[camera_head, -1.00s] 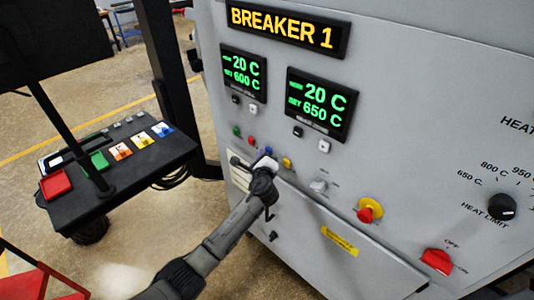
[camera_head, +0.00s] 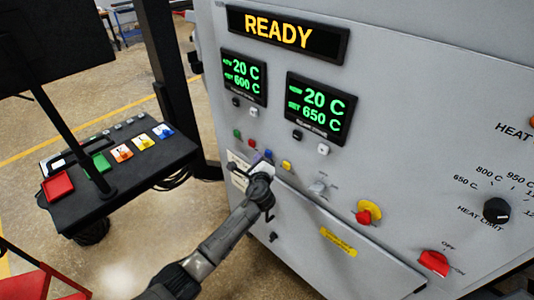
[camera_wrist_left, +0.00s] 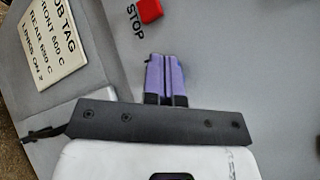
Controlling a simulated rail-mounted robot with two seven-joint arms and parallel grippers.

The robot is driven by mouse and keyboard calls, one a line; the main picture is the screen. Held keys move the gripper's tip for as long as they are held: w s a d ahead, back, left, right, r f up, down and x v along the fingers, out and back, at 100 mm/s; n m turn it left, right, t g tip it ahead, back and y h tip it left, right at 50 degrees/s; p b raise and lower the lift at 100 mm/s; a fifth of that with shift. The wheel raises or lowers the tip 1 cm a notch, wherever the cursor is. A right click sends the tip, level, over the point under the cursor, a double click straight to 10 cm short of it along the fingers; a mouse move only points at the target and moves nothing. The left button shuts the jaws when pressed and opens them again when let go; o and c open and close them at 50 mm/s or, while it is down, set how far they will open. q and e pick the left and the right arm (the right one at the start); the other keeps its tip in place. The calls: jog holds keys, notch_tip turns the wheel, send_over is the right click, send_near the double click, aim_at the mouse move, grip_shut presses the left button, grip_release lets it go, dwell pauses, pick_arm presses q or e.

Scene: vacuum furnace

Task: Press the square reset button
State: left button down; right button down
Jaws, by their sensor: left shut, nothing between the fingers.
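A row of small buttons runs along the cabinet front: green (camera_head: 237,133), red (camera_head: 250,142) and yellow (camera_head: 287,165). Their labels are too small to read in the head view, so I cannot tell which is reset. My left gripper (camera_head: 266,157) is at this row, between the red and yellow buttons. In the left wrist view its purple fingers (camera_wrist_left: 165,78) are together and empty, pointing at the panel. A red square button marked STOP (camera_wrist_left: 150,10) lies just beyond the fingertips. Whether the fingertips touch the panel is unclear. My right gripper is not in view.
The top display (camera_head: 285,33) reads READY. Two green temperature displays, a red emergency knob (camera_head: 365,213), a red switch (camera_head: 434,262) and a black dial (camera_head: 497,210) share the panel. A job tag (camera_wrist_left: 55,42) is left of the fingers. A console (camera_head: 120,165) stands left.

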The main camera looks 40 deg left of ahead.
pick_arm(q)
jog(key=shift+s, duration=0.1)
jog(key=s+p, duration=0.2)
jog(key=s, duration=0.1)
jog(key=s+p, duration=0.1)
jog(key=shift+s+a, duration=0.35)
jog(key=shift+s, duration=0.05)
dwell(0.8)
